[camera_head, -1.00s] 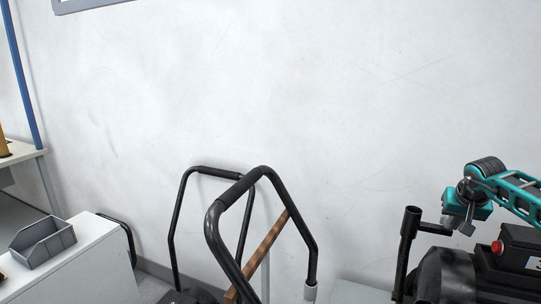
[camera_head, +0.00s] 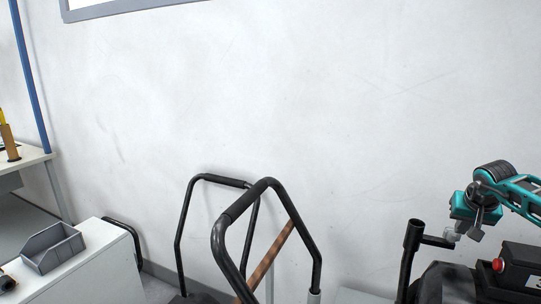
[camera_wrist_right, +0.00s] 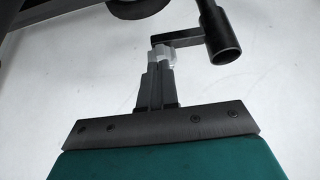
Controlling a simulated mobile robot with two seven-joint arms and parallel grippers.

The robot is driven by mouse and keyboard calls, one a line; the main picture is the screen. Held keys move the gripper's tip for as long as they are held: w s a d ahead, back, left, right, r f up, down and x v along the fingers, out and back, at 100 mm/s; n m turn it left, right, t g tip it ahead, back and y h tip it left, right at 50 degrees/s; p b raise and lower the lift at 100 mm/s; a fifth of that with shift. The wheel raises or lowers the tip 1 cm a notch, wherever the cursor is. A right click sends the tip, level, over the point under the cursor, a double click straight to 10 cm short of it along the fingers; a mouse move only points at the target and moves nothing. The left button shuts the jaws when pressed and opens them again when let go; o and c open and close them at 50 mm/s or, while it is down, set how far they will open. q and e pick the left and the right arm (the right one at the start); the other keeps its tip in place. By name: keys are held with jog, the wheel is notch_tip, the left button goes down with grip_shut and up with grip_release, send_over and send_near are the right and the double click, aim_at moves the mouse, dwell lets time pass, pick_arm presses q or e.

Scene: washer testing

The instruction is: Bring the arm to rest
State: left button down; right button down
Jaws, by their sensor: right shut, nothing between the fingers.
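My right gripper (camera_head: 463,230) shows at the right of the head view, at the end of a teal arm that comes in from the right edge. It is empty. In the wrist view its fingers (camera_wrist_right: 160,62) are together. The fingertips are close to the side bar of a dark post (camera_head: 412,245) with a round open end. This post also shows in the wrist view (camera_wrist_right: 219,38). I cannot tell whether the fingertips touch the bar. My left gripper is not in view.
Black cart handles (camera_head: 238,215) stand in the middle. A grey bin (camera_head: 52,247) sits on a white cabinet (camera_head: 95,275) at the left.

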notch_tip(320, 180, up, 2)
jog(key=shift+r, duration=0.2)
jog(key=shift+a, duration=0.1)
